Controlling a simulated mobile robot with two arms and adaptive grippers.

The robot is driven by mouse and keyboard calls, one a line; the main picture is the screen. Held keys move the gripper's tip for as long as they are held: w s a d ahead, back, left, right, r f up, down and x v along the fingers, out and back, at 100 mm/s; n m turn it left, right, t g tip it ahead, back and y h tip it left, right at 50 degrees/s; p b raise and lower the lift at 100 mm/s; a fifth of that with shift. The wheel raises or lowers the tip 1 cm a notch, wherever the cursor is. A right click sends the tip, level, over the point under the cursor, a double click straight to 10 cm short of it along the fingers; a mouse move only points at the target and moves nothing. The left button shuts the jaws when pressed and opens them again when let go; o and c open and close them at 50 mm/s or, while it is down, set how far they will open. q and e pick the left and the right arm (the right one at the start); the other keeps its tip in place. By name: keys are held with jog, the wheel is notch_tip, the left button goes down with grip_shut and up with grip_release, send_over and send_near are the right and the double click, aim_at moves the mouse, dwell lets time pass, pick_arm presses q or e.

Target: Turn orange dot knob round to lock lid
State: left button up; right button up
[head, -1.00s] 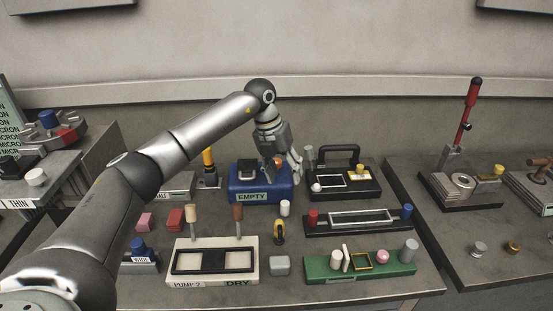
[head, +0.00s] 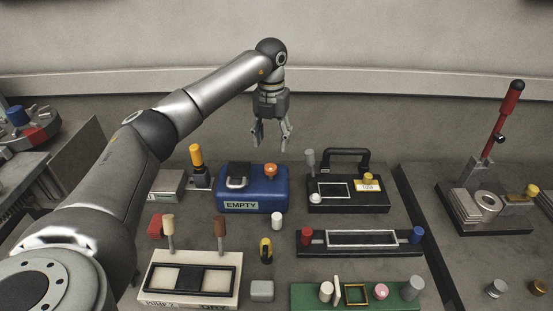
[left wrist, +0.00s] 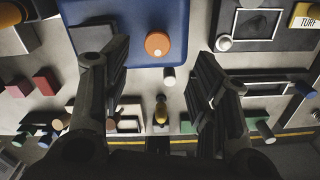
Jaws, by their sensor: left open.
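The orange knob (head: 270,170) sits on the top right of the blue box (head: 275,201), which is labelled EMPTY. A black piece with a metal loop (head: 238,181) is on the box's left half. My left gripper (head: 272,145) is open and empty, pointing down above the box, clear of the knob. In the left wrist view the round orange top of the knob (left wrist: 158,45) lies between the spread fingers, on the blue box (left wrist: 110,32). I cannot make out any dot mark on the knob. My right gripper is not in view.
A black fixture with a handle (head: 347,155) stands right of the box. A yellow-topped post (head: 196,157) stands left of it. A white cylinder (head: 277,220), a yellow-black piece (head: 266,250) and a white PUMP 2 fixture (head: 190,299) are in front. Space above the box is free.

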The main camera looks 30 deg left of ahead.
aim_at(271, 167)
pick_arm(q)
jog(key=f+p, duration=0.1)
jog(key=f, duration=0.1)
jog(key=s+f, duration=0.1)
jog(key=f, duration=0.2)
jog(key=shift+s+f+p, duration=0.1)
jog(key=shift+f+p, duration=0.25)
jog(key=shift+p, duration=0.05)
jog(key=f, duration=0.2)
jog(key=shift+w+f, duration=0.25)
jog(key=shift+f, duration=0.05)
jog(key=shift+s+f+p, duration=0.1)
jog(key=shift+f+p, duration=0.2)
jog(key=shift+f, duration=0.15)
jog(key=c, duration=1)
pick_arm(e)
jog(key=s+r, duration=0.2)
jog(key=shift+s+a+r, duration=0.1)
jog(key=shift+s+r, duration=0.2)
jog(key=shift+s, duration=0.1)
